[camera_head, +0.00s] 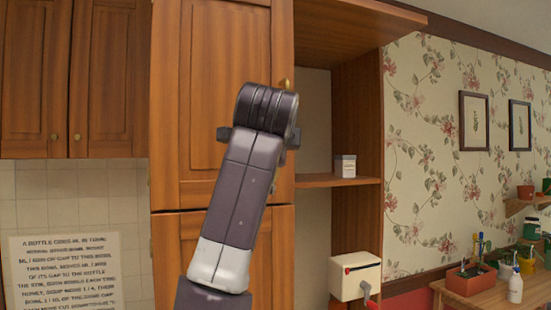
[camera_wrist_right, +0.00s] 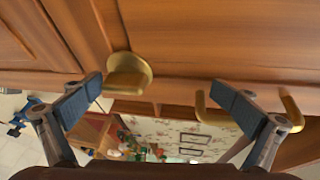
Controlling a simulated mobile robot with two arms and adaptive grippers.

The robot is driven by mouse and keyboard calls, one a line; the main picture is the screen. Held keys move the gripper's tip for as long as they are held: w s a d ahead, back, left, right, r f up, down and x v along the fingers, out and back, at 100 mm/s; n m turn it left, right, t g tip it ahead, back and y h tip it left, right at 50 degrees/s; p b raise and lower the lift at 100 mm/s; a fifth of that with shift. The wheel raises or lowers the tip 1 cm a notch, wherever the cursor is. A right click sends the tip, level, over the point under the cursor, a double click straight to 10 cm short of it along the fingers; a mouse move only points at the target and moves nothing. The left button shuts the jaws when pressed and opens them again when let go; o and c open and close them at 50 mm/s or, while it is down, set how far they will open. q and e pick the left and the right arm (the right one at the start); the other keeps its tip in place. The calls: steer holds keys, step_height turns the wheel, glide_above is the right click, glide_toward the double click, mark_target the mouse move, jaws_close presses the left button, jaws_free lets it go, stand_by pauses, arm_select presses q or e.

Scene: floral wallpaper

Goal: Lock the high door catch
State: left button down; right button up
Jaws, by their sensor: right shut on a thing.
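The tall wooden cabinet door (camera_head: 210,90) stands in the middle of the head view, with a bit of brass (camera_head: 286,84) near its right edge. My right arm rises in front of it and hides most of the catch area. In the right wrist view, my right gripper (camera_wrist_right: 160,95) has its two fingers well apart, at brass fittings on the wood. One finger is beside the rounded brass catch (camera_wrist_right: 128,76); the other overlaps a bent brass bar (camera_wrist_right: 289,110). The exact contact is hard to see. My left gripper is out of view.
An open shelf (camera_head: 335,181) with a small box (camera_head: 345,166) is right of the door. A white box (camera_head: 355,276) with a red lever is below it. A side table (camera_head: 480,292) with pots and bottles stands at the far right. Upper cupboards (camera_head: 70,75) are at the left.

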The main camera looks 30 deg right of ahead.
steer(key=shift+s+a+r, duration=0.15)
steer(key=shift+a+r, duration=0.05)
steer(key=shift+r, duration=0.45)
steer(key=shift+c, duration=0.2)
steer(key=shift+s+a, duration=0.2)
steer(key=shift+a, duration=0.05)
steer(key=shift+c, duration=0.4)
steer(key=shift+s+a+f+b, duration=0.25)
steer(key=shift+s+a+b, duration=0.4)
steer(key=shift+s, duration=0.2)
steer(key=c, duration=0.5)
steer(key=shift+s+a, duration=0.45)
steer(key=shift+a, duration=0.1)
steer(key=shift+c, duration=0.5)
steer(key=shift+f+b+v, duration=0.15)
steer(key=shift+b+v, duration=0.1)
steer(key=shift+v, duration=0.65)
steer(key=shift+f+b+v, duration=0.2)
steer(key=shift+b+v, duration=0.1)
steer(key=shift+v, duration=0.6)
steer(key=shift+f+b+v, duration=0.15)
steer(key=shift+b+v, duration=0.1)
steer(key=shift+v, duration=0.65)
